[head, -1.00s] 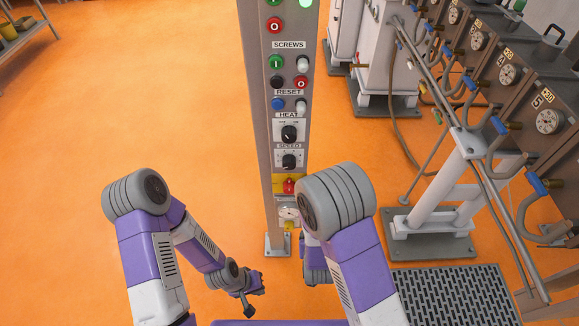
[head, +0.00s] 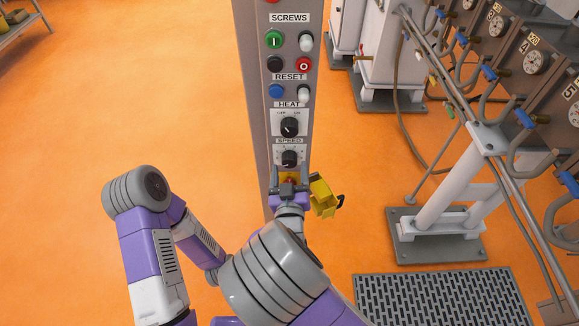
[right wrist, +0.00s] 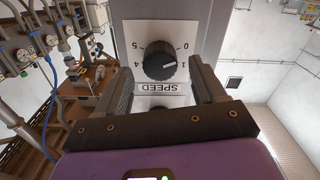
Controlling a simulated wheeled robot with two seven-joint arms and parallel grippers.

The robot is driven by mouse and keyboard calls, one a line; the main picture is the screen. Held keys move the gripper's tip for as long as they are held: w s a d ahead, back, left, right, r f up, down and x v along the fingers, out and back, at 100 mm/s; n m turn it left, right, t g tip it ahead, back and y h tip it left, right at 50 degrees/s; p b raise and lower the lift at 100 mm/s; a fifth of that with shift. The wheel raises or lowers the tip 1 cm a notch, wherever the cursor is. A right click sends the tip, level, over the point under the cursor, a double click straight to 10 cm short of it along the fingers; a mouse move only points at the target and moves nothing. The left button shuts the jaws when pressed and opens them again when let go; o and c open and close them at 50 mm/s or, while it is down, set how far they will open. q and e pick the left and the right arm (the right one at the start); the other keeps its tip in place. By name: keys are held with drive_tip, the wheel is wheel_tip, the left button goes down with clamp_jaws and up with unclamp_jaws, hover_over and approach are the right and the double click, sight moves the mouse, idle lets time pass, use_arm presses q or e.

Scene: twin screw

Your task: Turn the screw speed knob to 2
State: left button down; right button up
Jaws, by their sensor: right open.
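My right gripper (head: 289,180) is just below the knob in the head view. In the right wrist view its open fingers (right wrist: 166,82) stand either side of the knob, apart from it. My left gripper is hidden behind my right arm.
The HEAT knob (head: 289,127) is directly above, with several push buttons higher on the column (head: 253,100). A yellow part (head: 323,198) is right of my right gripper. Machines with blue-handled levers stand at right. A black grate (head: 440,298) lies on the orange floor.

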drive_tip(key=shift+w, duration=1.15)
drive_tip(key=c, duration=1.1)
drive_tip(key=shift+o, duration=0.2)
